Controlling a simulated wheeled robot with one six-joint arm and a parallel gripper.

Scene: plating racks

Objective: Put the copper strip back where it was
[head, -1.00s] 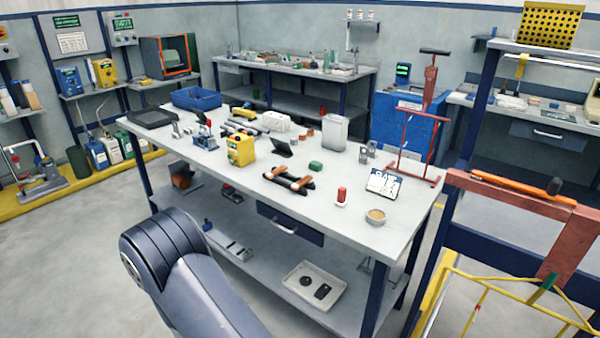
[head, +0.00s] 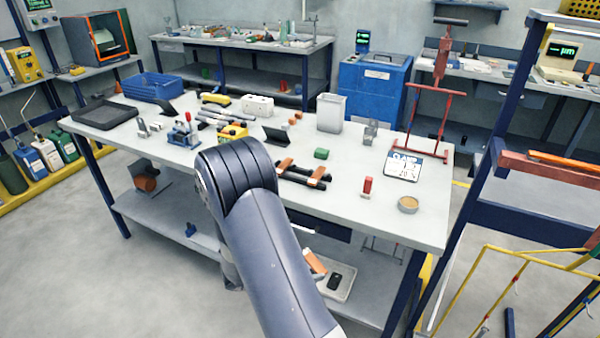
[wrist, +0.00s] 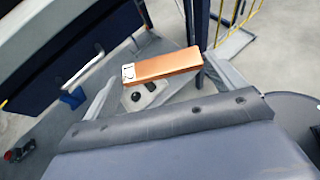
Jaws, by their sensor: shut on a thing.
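The copper strip (wrist: 165,67) is a flat orange-brown bar with a pale, marked patch at its left end. My gripper (wrist: 160,75) is shut on it, and the grey fingers run up on either side in the wrist view. In the head view part of the strip (head: 313,264) shows just right of my forearm, in front of the bench's lower shelf. My gripper is hidden behind the forearm there. The strip appears over the pale tray (head: 344,294); I cannot tell its height above it.
The bench top (head: 390,222) holds black bars with copper-coloured blocks (head: 284,165), a red object (head: 367,186), a round dish (head: 408,204) and a sign card (head: 403,167). A red rack (head: 443,95) stands at its far right. A yellow wire rack (head: 535,258) stands right of the bench.

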